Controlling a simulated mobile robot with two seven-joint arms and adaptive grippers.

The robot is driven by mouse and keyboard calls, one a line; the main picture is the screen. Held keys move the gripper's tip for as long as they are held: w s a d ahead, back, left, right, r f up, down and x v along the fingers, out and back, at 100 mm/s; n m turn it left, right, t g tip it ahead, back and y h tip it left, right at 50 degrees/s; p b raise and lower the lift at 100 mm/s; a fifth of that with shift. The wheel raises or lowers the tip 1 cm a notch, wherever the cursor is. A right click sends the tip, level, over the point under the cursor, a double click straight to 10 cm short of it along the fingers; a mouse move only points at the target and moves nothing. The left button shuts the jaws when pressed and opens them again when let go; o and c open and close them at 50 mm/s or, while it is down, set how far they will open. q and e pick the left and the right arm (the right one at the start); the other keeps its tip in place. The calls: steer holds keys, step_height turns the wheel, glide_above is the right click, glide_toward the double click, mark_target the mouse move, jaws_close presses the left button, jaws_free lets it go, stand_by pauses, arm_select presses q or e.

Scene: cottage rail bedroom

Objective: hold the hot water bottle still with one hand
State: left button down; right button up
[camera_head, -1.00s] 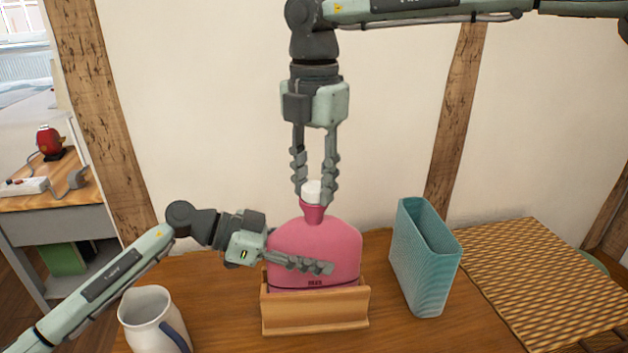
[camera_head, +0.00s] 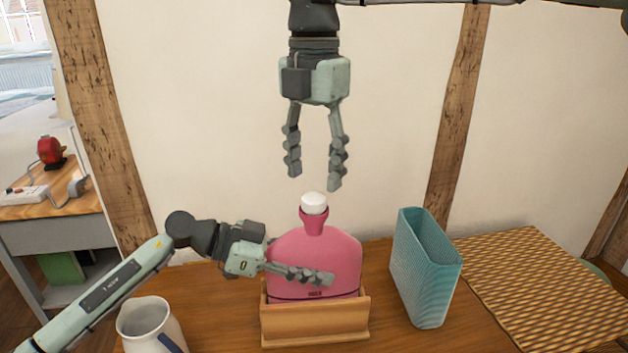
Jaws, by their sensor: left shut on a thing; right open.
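The pink hot water bottle (camera_head: 325,246) stands upright in a wooden holder (camera_head: 315,322) on the table. Its white stopper (camera_head: 313,203) sits on the neck at the top. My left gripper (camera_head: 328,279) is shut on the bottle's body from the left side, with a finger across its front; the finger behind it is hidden. My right gripper (camera_head: 314,182) points down above the stopper. It is open and empty, with its fingertips clear of the stopper.
A teal ribbed container (camera_head: 422,270) stands open right of the holder. A woven mat (camera_head: 545,285) lies at the right. A white jug (camera_head: 148,325) stands at the front left, near my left arm. A side table with a red object (camera_head: 50,151) is farther left.

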mark_target(314, 196)
steer(key=shift+o, duration=0.6)
steer(key=n, duration=0.1)
steer(key=r+n, duration=0.1)
steer(key=n, duration=0.1)
steer(key=shift+w+r, duration=0.15)
step_height(314, 196, up, 7)
steer(key=n, duration=1.8)
steer(key=shift+w+n, duration=0.15)
steer(key=shift+n, duration=0.15)
steer(key=shift+d+f+g, duration=0.1)
steer(key=shift+f+g, duration=0.15)
steer(key=shift+g, duration=0.05)
steer(key=f, duration=1.2)
steer(key=shift+s, duration=0.25)
